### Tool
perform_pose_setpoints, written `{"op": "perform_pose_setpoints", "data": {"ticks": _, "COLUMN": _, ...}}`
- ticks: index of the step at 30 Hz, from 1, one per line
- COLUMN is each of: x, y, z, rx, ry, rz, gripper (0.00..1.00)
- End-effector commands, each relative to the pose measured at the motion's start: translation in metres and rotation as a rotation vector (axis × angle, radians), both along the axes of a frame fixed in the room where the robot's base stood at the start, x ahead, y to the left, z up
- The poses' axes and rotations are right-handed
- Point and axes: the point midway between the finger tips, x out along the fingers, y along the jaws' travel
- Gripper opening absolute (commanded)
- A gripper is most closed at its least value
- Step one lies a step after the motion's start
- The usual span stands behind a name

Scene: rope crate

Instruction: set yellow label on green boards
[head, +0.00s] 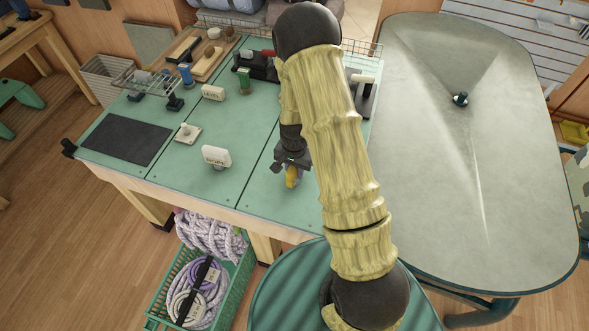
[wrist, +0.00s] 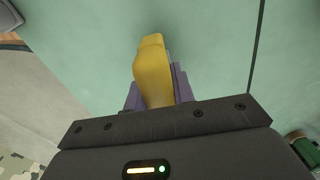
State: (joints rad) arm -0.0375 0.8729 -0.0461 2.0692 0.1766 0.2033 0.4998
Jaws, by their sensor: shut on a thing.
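The green boards (head: 232,122) form the top of a workbench, with dark seams between them. My gripper (head: 291,172) is over the front right part of the boards, pointing down. It is shut on the yellow label (head: 292,178). In the wrist view the yellow label (wrist: 153,70) sticks out between the purple fingers of my gripper (wrist: 158,95), with green board behind it. I cannot tell whether the label touches the boards. My arm hides part of the boards to the right.
A dark mat (head: 125,136), a small white block on a plate (head: 188,133) and a white label (head: 216,157) lie to the left. Green (head: 244,80) and blue (head: 186,75) items stand farther back. A grey table (head: 450,120) is at right. Bare board lies left of my gripper.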

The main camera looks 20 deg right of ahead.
Motion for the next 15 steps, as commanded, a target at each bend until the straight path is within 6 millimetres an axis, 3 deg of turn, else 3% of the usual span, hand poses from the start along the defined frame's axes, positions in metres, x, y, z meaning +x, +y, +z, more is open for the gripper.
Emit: {"op": "perform_pose_setpoints", "data": {"ticks": 15, "x": 0.0001, "y": 0.0, "z": -0.0036, "rx": 0.0, "ry": 0.0, "rz": 0.0, "gripper": 0.0}}
